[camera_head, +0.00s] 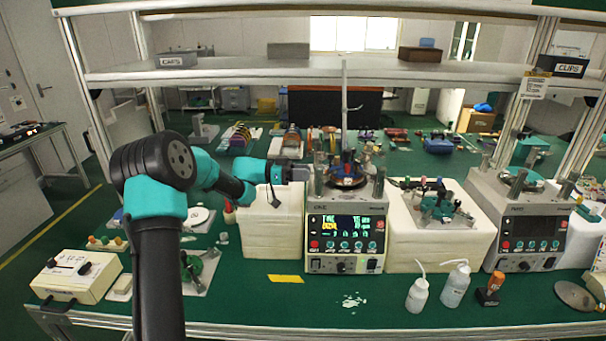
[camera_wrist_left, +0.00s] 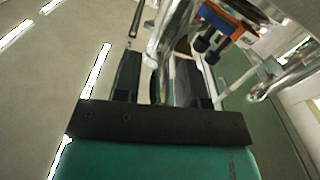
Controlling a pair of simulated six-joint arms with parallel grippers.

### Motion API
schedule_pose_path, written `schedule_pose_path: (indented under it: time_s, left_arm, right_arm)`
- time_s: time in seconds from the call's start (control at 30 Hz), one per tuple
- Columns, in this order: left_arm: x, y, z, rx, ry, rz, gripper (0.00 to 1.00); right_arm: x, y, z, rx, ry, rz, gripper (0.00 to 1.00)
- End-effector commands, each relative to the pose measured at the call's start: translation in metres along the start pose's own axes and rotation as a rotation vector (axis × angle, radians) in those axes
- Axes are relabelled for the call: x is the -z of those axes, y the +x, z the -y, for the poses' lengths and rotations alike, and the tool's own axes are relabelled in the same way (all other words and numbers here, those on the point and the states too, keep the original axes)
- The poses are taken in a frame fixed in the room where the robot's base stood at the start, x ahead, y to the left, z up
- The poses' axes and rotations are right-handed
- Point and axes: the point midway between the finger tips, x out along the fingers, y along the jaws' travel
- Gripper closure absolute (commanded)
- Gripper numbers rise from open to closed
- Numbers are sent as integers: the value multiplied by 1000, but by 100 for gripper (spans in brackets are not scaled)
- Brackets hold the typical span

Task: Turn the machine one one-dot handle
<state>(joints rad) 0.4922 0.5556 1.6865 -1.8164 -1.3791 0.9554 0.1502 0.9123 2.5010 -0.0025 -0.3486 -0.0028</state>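A lapping machine (camera_head: 345,236) with a lit display stands at the middle of the bench. Upright metal posts and a round plate (camera_head: 346,181) with blue and red parts are on its top. My left gripper (camera_head: 303,173) is at the top left of this machine, beside a metal post (camera_head: 320,172). In the left wrist view, the gripper's dark fingers (camera_wrist_left: 160,78) are apart, with a shiny metal post (camera_wrist_left: 164,45) between them. I cannot tell whether both fingers touch it. Dot marks on the handles are too small to read. My right gripper is not in view.
A second machine (camera_head: 522,222) with a dark display stands at the right. White blocks (camera_head: 270,228) flank the middle machine. Two white bottles (camera_head: 455,285) and an orange-topped tool (camera_head: 491,289) stand in front. A control box (camera_head: 77,276) sits at the left. A shelf (camera_head: 320,70) spans above.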

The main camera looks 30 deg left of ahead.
Motion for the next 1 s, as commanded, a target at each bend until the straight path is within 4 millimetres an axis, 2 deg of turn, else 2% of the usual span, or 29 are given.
schedule_pose_path:
  time_s: [0.3,0.47,0.67,1.0]
  left_arm:
    - [-1,-1,0,1,-1,0,57]
    - [-1,-11,1,3,-1,0,57]
    - [-1,-39,1,5,0,1,57]
    - [-1,-105,1,4,0,1,57]
  right_arm:
    - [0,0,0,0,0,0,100]
    - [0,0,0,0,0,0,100]
    - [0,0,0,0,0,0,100]
    - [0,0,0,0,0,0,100]
